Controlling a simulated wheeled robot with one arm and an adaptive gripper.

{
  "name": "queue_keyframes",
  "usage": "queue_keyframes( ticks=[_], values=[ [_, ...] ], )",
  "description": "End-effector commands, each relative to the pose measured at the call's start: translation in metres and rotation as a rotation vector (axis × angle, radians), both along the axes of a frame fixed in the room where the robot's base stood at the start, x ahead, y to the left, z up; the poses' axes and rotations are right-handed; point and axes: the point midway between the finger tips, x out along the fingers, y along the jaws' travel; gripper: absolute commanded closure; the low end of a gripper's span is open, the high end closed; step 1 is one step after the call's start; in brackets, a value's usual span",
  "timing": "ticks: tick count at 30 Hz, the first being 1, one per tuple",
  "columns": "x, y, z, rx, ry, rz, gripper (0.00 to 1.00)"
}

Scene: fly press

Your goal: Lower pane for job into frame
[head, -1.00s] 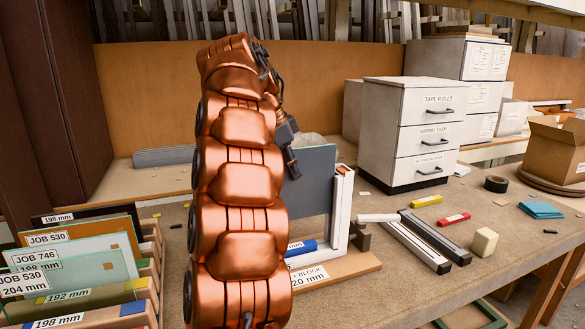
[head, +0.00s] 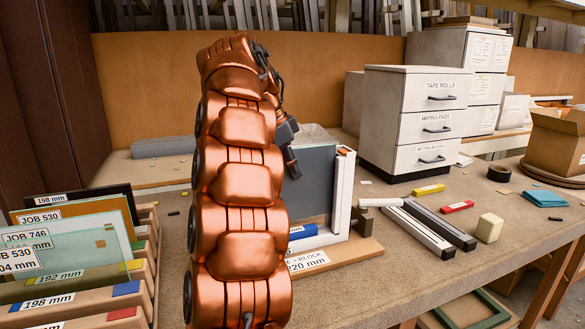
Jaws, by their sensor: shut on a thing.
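My copper arm crosses the middle of the head view, and its gripper (head: 291,162) is partly hidden behind it. The gripper is shut on the left part of a dark grey-blue pane (head: 315,180), which stands upright. The pane is beside the white upright of the frame (head: 343,195), its top edge about level with the upright's top. A blue block (head: 302,231) lies low at the frame's foot. The frame stands on a wooden board (head: 345,254) with a label partly reading "BLOCK 220 mm". My arm hides the pane's left side and lower left frame.
Racked panes with job labels (head: 75,250) stand at left. Dark and white bars (head: 430,228), a cream block (head: 489,228) and small yellow and red pieces lie right of the frame. A drawer cabinet (head: 415,120) stands behind. The front right bench is clear.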

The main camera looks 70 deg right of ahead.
Motion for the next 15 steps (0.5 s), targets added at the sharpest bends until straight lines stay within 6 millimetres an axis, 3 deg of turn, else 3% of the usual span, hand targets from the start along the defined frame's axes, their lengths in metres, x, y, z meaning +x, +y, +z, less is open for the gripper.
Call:
queue_keyframes(
  ticks=[15],
  values=[
    [0.0, 0.0, -0.029, -0.002, -0.001, 0.0, 1.0]
  ],
)
